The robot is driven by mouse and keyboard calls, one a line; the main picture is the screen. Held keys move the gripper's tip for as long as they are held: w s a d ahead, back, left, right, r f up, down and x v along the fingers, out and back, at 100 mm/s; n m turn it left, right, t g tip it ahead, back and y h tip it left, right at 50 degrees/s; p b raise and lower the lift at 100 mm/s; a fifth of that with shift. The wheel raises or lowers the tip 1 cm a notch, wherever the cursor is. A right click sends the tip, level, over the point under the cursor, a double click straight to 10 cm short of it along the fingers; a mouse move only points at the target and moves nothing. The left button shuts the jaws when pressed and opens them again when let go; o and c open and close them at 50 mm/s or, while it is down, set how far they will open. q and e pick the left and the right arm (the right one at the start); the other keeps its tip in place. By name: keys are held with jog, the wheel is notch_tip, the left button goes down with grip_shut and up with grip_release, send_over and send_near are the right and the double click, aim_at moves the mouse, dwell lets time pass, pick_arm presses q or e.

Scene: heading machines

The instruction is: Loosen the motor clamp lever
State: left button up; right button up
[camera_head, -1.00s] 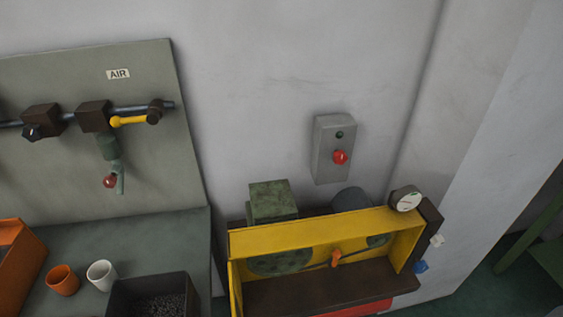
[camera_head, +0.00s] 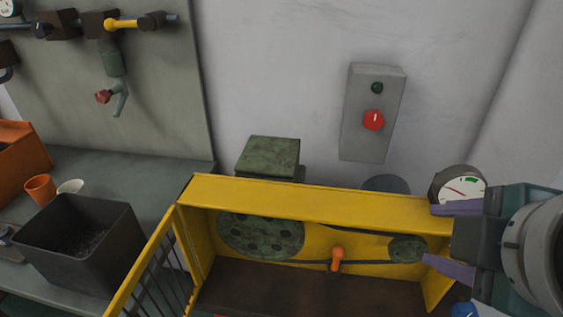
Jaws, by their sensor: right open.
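An orange lever (camera_head: 337,258) stands inside the open yellow guard box (camera_head: 300,198), between a large green pulley (camera_head: 262,236) and a small one (camera_head: 407,249). A blue knob (camera_head: 465,310) shows partly at the lower right, below my right gripper. I cannot tell for sure which of these is the motor clamp lever. My right gripper (camera_head: 429,235) comes in from the right with its purple fingers apart and nothing seen held. It is in front of the box's right end, right of the orange lever. My left gripper is not in view.
A round gauge (camera_head: 459,187) sits close to my right gripper's upper finger. A barred yellow door (camera_head: 150,265) stands open at the left. A grey switch box (camera_head: 370,112) with a red knob is on the wall. A dark bin (camera_head: 82,240) is on the bench.

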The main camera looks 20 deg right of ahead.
jog(key=w+d+f+n+t+h+b, duration=0.1)
jog(key=w+f+n+t+b, duration=0.3)
jog(key=f+b, duration=0.6)
jog(key=w+d+f+n+h+b, duration=0.15)
jog(key=f+n+b, duration=0.35)
jog(key=f+b, duration=0.55)
jog(key=n+t+b, duration=0.5)
jog(key=n+b, duration=0.7)
jog(key=b, duration=1)
send_near(339, 259)
jog(key=b+x, duration=0.1)
jog(key=x, duration=0.9)
jog(key=shift+r+b, duration=0.1)
jog(key=shift+b, duration=0.2)
grip_shut()
